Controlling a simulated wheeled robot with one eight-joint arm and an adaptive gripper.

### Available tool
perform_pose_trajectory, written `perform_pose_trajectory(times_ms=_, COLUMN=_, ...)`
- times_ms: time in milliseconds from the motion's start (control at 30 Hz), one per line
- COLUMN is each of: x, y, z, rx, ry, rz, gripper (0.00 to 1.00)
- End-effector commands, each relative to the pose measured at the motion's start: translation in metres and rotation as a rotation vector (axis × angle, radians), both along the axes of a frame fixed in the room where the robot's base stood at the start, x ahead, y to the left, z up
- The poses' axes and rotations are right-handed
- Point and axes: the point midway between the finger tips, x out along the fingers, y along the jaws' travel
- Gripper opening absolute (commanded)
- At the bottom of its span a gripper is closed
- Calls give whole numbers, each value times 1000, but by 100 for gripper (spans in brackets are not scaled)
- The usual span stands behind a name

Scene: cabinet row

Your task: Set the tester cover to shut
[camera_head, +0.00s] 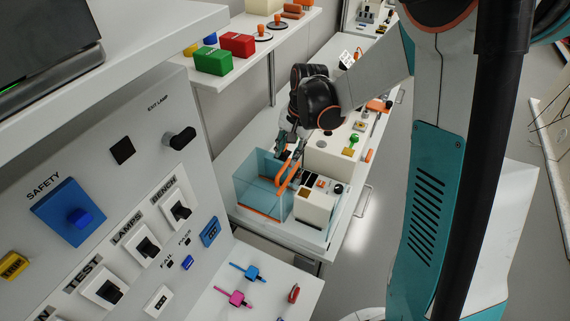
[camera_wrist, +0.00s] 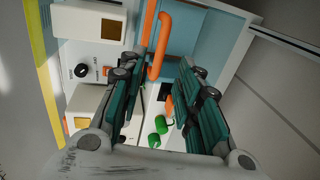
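The tester (camera_head: 317,203) is a pale box with a small panel on the workbench. Its see-through blue cover (camera_head: 258,188), with orange edging, stands beside it on the left. An orange handle (camera_head: 287,178) rises at the side of the cover facing the tester. My gripper (camera_head: 291,151) is just above the handle, pointing down. In the wrist view the fingers of my gripper (camera_wrist: 160,77) are spread apart, and the orange handle (camera_wrist: 157,48) shows between and beyond them. Pale blue cover surface (camera_wrist: 208,25) is behind it. I cannot tell whether a finger touches the handle.
A grey control panel (camera_head: 140,180) with switches and a blue safety button stands at the near left. A shelf (camera_head: 262,42) with red and green boxes hangs above the bench. More devices line the bench behind my arm, including one with a green knob (camera_head: 352,141).

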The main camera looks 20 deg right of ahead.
Motion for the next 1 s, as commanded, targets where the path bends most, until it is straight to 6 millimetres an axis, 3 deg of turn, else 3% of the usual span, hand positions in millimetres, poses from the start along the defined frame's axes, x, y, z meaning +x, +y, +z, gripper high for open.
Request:
perform_pose_trajectory(times_ms=100, x=4, y=3, z=-24, rx=0, ry=0, rz=1, gripper=31)
perform_pose_trajectory(times_ms=300, x=7, y=7, z=-51, rx=0, ry=0, rz=1, gripper=31)
perform_pose_trajectory(times_ms=767, x=8, y=9, z=-61, rx=0, ry=0, rz=1, gripper=31)
perform_pose_trajectory(times_ms=900, x=8, y=9, z=-61, rx=0, ry=0, rz=1, gripper=2)
perform_pose_trajectory(times_ms=1000, x=8, y=9, z=-61, rx=0, ry=0, rz=1, gripper=0)
